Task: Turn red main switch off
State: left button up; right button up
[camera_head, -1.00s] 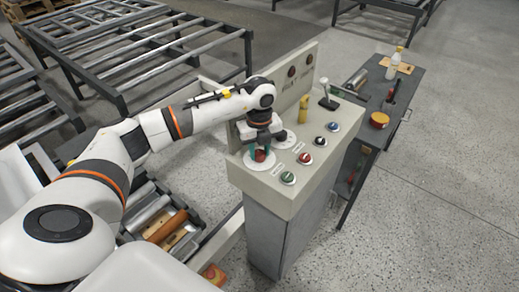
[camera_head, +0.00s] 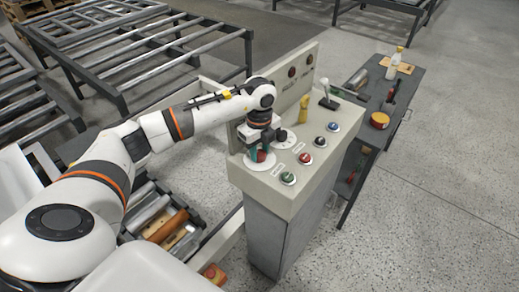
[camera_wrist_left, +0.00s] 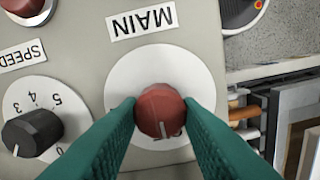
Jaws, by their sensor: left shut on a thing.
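The red main switch (camera_wrist_left: 160,110) is a round knob on a white disc (camera_wrist_left: 189,68) beside the label MAIN (camera_wrist_left: 142,20). Its pale marker line points down in the left wrist view, nearly straight. My left gripper (camera_wrist_left: 159,106) has its two green fingers on opposite sides of the knob, shut on it. In the head view the red switch (camera_head: 262,157) shows below my left gripper (camera_head: 259,152), on the near left part of the control panel (camera_head: 300,195). The fingers partly cover the switch there. My right gripper is not in view.
A black speed dial (camera_wrist_left: 32,131) sits beside the switch. Green (camera_head: 288,178), red (camera_head: 306,158) and blue (camera_head: 333,127) buttons, a yellow part (camera_head: 304,108) and a lever (camera_head: 326,92) are on the panel. A grey cart (camera_head: 400,95) stands to the right.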

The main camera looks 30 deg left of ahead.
aim_at(259, 152)
pick_arm(q)
jog(key=shift+w+r, duration=0.1)
jog(key=o, duration=1)
notch_tip(259, 152, up, 12)
jog(key=b, duration=0.2)
jog(key=shift+b, duration=0.35)
